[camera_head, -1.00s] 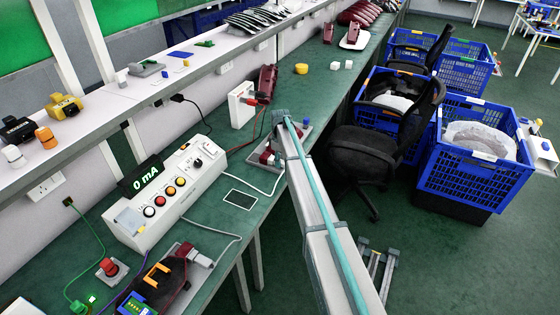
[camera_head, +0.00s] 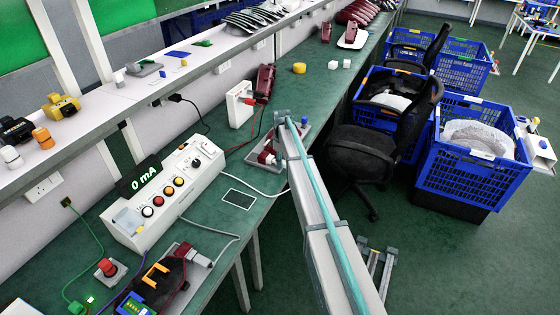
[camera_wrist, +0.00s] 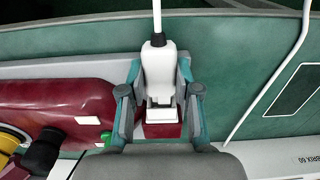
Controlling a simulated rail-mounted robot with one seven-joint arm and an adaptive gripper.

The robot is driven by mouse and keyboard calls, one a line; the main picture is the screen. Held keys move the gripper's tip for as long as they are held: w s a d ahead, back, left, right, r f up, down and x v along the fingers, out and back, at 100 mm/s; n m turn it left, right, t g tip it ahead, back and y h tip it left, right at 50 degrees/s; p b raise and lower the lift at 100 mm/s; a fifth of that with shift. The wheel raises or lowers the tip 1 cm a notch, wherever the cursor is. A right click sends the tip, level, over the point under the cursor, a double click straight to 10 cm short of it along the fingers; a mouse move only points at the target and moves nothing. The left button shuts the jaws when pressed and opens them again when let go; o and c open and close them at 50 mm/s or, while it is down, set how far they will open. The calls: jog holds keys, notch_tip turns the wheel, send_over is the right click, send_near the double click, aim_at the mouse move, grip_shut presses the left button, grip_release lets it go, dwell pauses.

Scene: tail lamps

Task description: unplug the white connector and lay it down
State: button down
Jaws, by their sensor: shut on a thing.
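In the wrist view the white connector (camera_wrist: 158,66) stands between the two teal-padded fingers of my gripper (camera_wrist: 161,92), which is shut on it. A white cable runs from its top out of view. Its lower end meets a red block beside the dark red tail lamp (camera_wrist: 65,105); I cannot tell whether it is still seated there. In the head view my gripper (camera_head: 283,118) is over a grey tray (camera_head: 303,134) on the green bench. The arm hides much of the lamp, and the connector cannot be made out there.
A white tester (camera_head: 170,190) reading 0 mA stands left of the tray. A dark flat panel (camera_head: 239,198) lies on the bench before it. A black chair (camera_head: 372,150) and blue crates (camera_head: 475,165) stand at right.

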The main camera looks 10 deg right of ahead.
jog(key=shift+s+d, duration=0.45)
jog(key=shift+d, duration=0.1)
dwell(0.4)
jog(key=shift+s+d, duration=0.45)
jog(key=shift+d, duration=0.2)
jog(key=shift+s, duration=0.1)
